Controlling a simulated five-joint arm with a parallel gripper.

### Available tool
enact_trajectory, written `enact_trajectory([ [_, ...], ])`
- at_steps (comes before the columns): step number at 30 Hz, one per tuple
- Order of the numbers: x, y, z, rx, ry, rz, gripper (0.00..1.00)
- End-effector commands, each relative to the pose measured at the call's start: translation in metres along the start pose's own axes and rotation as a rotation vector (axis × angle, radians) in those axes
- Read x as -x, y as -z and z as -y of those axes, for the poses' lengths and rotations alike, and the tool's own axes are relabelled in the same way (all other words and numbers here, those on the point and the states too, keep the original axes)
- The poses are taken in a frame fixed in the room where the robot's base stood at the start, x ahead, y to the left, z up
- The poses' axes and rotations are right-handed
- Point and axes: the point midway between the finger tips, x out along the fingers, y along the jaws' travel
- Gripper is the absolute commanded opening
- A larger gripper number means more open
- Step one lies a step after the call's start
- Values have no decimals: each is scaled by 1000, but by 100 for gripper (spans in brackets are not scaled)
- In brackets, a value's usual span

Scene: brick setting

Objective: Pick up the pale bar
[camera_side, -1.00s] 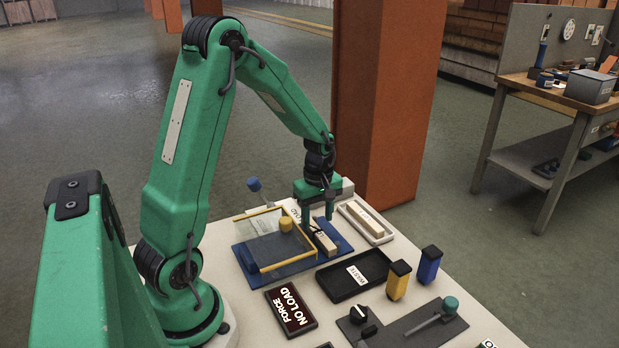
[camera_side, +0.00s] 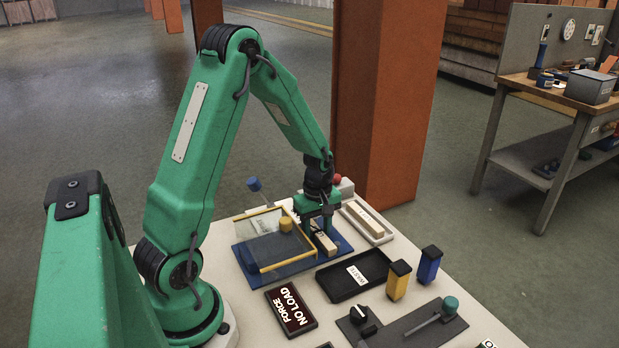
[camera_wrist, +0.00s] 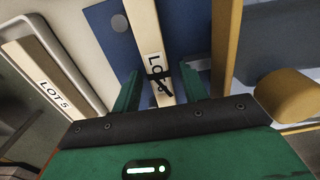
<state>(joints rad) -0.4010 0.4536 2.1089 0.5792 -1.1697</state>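A pale bar (camera_side: 324,243) lies on the blue plate, beneath my gripper (camera_side: 317,226) in the side view. In the wrist view the pale bar (camera_wrist: 146,36) carries a white label starting "LO", with a dark mark across it. It runs between the two green fingers of my gripper (camera_wrist: 160,88). The fingers are apart, one on each side of the bar, and a gap shows at the left finger. I cannot tell how far down the bar they reach. A second pale bar (camera_side: 368,216) lies in a white tray; in the wrist view this bar (camera_wrist: 42,83) is labelled "LOT 5".
A clear guard with a yellow frame (camera_side: 289,264) and a yellow knob (camera_side: 285,224) stands close left of my gripper. A black waste tray (camera_side: 340,288) lies in front. Yellow (camera_side: 398,280) and blue (camera_side: 429,265) blocks stand to the right. The white tray (camera_side: 387,238) is right of the plate.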

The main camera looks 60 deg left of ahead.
Motion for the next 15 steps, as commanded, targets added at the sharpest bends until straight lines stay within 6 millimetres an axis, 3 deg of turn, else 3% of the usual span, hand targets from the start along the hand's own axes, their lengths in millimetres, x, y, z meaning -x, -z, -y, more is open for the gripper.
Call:
enact_trajectory([
  [1,0,0,0,0,0,0,32],
  [6,0,0,0,0,0,0,0],
  [15,1,0,0,0,-1,0,0],
])
